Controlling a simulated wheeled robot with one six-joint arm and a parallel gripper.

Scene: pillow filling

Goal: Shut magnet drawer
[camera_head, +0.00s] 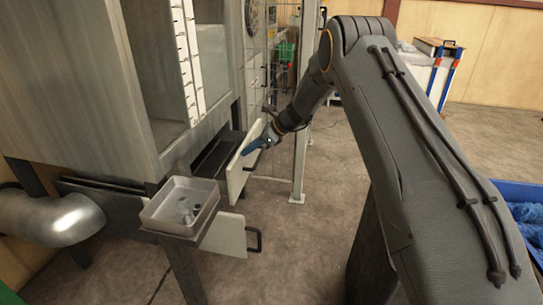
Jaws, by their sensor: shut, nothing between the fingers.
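A drawer with a white front panel (240,168) is pulled out from the machine, and its dark tray (214,155) shows behind the panel. I take this as the magnet drawer. A dark handle is on the panel's outer side. My gripper (246,150), with blue fingers, is shut and empty at the top edge of this panel. I cannot tell whether the fingers touch it. A second white-fronted drawer (226,236) with a dark handle (254,239) is at the lower left, partly hidden by a metal tray.
The metal tray (151,222) holds several small pieces at the machine's front corner. A large grey machine (95,80) fills the left. A blue bin (520,188) is at the right. The floor between is clear.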

